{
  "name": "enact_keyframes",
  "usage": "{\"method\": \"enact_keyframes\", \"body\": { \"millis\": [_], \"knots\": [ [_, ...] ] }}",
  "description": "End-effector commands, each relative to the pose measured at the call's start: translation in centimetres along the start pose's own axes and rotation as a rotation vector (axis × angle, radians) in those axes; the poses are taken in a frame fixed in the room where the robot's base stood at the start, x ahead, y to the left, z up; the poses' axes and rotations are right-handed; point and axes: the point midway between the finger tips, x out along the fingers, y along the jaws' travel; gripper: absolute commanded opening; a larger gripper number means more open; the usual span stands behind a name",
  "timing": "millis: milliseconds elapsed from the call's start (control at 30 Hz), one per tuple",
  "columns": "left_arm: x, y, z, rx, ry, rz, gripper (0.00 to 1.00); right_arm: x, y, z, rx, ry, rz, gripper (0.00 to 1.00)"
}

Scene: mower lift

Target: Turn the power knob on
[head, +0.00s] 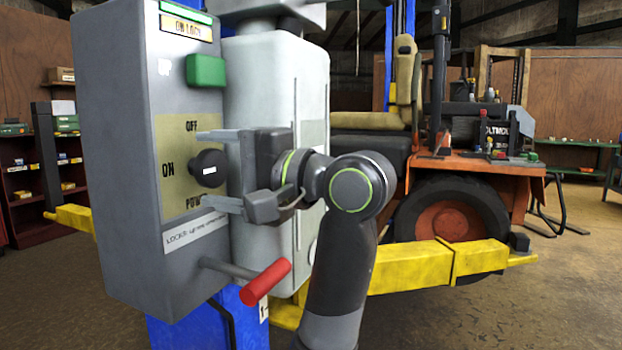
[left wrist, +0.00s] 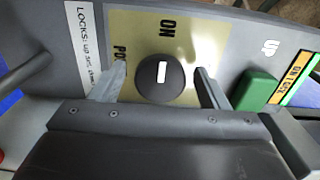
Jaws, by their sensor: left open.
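The black round power knob (head: 209,168) sits on a yellowish plate (head: 172,128) on the front of a grey control box (head: 112,120). OFF is printed above it, ON to its left, POWER below. The knob's white mark lies level in the head view, in line with ON; in the left wrist view the knob (left wrist: 160,80) also has its mark pointing towards ON. My left gripper (head: 190,168) is open, one finger above and one below the knob. In the left wrist view a gap shows between each finger and the knob. My right gripper is not in view.
A green button (head: 206,71) is above the knob. A lever with a red grip (head: 266,282) sticks out below it. Yellow lift arms (head: 410,272) and an orange mower (head: 475,175) stand behind to the right. Shelves (head: 45,160) stand at the left.

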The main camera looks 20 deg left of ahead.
Motion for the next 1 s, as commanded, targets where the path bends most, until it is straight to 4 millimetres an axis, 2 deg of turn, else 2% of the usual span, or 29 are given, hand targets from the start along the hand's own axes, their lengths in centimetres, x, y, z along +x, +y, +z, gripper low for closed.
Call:
{"method": "enact_keyframes", "body": {
  "millis": [367,600,633,733,1000],
  "knots": [
    [-7.7,0.0,0.0,0.001,0.007,0.0,0.69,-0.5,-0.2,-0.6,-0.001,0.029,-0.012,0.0],
    [-13.6,0.0,0.1,0.0,0.005,-0.001,0.69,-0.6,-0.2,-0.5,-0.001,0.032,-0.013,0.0],
    [-13.7,0.3,0.0,-0.002,0.002,-0.002,0.69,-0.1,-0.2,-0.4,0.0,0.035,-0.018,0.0],
    [-14.5,0.3,0.0,-0.004,0.001,-0.001,0.69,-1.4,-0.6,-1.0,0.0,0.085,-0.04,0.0],
    [-15.8,0.1,0.1,-0.002,0.0,0.0,0.69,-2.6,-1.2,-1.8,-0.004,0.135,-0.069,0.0]
  ]
}}
